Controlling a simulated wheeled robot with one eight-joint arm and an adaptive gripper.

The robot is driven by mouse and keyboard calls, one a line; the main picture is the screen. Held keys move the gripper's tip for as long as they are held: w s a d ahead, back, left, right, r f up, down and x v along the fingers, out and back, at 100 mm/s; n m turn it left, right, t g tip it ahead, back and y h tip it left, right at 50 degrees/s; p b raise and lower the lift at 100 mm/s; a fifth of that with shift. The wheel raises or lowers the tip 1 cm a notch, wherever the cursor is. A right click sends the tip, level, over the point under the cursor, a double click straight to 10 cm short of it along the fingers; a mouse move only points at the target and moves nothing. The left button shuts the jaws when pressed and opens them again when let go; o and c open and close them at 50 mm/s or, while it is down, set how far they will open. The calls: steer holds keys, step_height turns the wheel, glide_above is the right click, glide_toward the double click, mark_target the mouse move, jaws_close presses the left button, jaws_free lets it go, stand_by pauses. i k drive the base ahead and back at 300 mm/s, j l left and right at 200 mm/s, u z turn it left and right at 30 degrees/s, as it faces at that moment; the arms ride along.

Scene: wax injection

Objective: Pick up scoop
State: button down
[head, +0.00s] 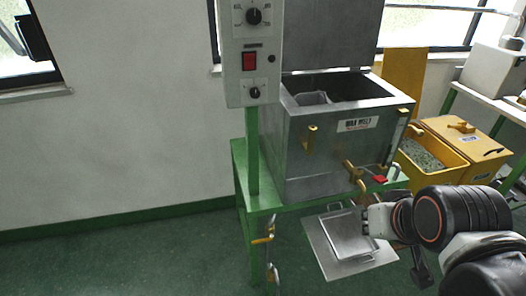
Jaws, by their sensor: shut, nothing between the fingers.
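I cannot pick out a scoop for certain. A pale grey, angular object (313,98) shows inside the open top of the metal wax melt tank (305,165), at its left; I cannot tell what it is. A yellow bin (443,170) at the right holds pale granules, and no clear scoop shows in it. My gripper (366,222) is shut and empty at the lower right, in front of the tank and above a metal tray (352,240). It is apart from the bin. My wrist hides part of the area behind it.
The tank stands on a green frame (244,185) with a control box (252,55) at its left. Brass taps and a red handle (380,180) stick out from its front. A lidded yellow box (470,145) and a white bench (490,98) are at the right. Floor is clear at left.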

mark_target(460, 127)
steer(key=z, duration=1.2)
steer(key=i+l+u, duration=0.15)
steer(key=i, duration=0.5)
steer(key=i+l+u, duration=0.1)
steer(key=i+l, duration=0.3)
steer(key=i, duration=0.2)
steer(key=i+l+u, duration=0.15)
steer(key=i+l, duration=0.25)
steer(key=i, duration=0.2)
steer(key=i+l+u, duration=0.1)
steer(key=i+l, duration=0.35)
steer(key=i, duration=0.15)
